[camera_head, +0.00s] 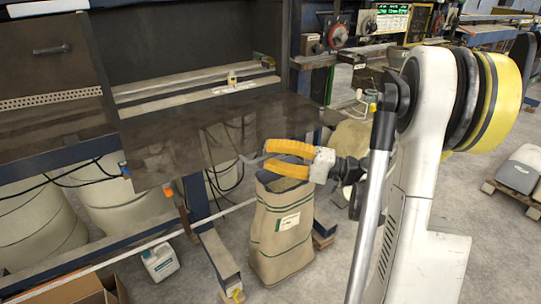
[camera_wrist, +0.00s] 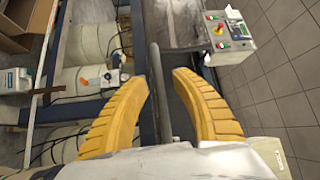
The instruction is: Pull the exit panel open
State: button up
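A dark, see-through brown panel (camera_head: 185,140), which looks like the exit panel, juts from the front of the machine, its right end near my gripper. My gripper (camera_head: 262,158) has yellow fingers and is at that right end, above a sack. In the wrist view my gripper (camera_wrist: 160,76) is open, with a dark bar-like handle (camera_wrist: 158,100) between its two fingers. Gaps show on both sides of the bar, so the fingers do not appear to touch it. How the bar joins the panel is unclear.
A beige sack (camera_head: 283,230) stands below my gripper. A white canister (camera_head: 160,262) and large pale drums (camera_head: 40,225) are under the machine at left. A control box with buttons (camera_wrist: 228,32) shows in the wrist view. Grey tiled floor (camera_wrist: 285,80) is clear at right.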

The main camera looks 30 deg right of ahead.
grip_shut()
notch_tip(320, 180, up, 12)
jog(key=w+m+g+h+p, duration=0.1)
jog(key=w+m+h+p, duration=0.1)
jog(key=p, duration=1)
jog(key=shift+w+r+m+g, duration=0.2)
jog(key=shift+m+g, duration=0.1)
jog(key=shift+g, duration=0.1)
jog(key=shift+f, duration=0.1)
